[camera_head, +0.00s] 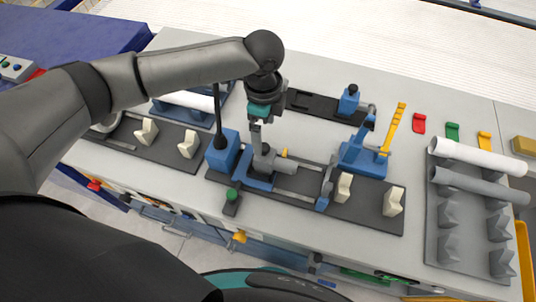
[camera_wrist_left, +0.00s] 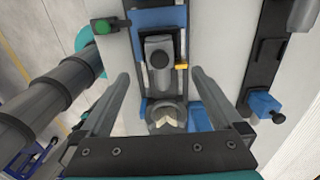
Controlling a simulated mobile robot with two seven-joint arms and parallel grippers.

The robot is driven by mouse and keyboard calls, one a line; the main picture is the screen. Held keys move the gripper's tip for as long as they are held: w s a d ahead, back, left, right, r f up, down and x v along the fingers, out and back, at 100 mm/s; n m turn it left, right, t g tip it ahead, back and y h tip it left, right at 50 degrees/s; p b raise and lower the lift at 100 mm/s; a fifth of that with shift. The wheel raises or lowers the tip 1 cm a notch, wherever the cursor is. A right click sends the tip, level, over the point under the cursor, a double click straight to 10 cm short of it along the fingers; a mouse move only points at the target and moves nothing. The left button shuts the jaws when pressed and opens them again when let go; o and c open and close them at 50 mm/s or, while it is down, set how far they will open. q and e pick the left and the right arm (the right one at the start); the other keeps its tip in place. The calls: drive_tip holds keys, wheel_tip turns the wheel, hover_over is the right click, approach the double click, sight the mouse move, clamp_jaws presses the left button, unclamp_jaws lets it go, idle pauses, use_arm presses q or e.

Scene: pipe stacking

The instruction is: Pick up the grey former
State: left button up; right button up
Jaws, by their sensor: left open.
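The grey former (camera_head: 264,160) sits in a blue fixture on a dark base plate (camera_head: 365,212), near the middle of the bench in the head view. A small yellow piece sticks out beside it. In the left wrist view the former (camera_wrist_left: 160,62) shows upper middle, between the lines of my two fingers. My left gripper (camera_head: 257,132) points down just over the former, open and empty. In the wrist view its fingers (camera_wrist_left: 160,76) stand wide apart, one on each side of the former. I cannot tell the exact height gap. My right gripper is not in view.
A blue block (camera_head: 222,152) with a black upright rod stands close left of the former. A blue clamp (camera_head: 361,158) with a yellow handle stands to the right. A white pipe (camera_head: 478,156) and a grey pipe (camera_head: 478,184) lie on a rack at right.

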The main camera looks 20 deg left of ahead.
sight(265, 147)
use_arm(q)
wheel_tip(265, 147, down, 7)
drive_tip(key=shift+s+r+b, duration=0.1)
drive_tip(key=shift+r+b, duration=0.1)
drive_tip(key=shift+b, duration=0.15)
drive_tip(key=shift+f, duration=0.45)
drive_tip(key=f, duration=0.5)
drive_tip(key=shift+d+b, duration=0.25)
drive_tip(key=shift+b, duration=0.05)
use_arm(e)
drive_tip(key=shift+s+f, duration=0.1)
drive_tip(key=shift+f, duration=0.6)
use_arm(q)
drive_tip(key=c, duration=0.4)
clamp_jaws()
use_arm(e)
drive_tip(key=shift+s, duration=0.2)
use_arm(q)
drive_tip(key=shift+r, duration=0.1)
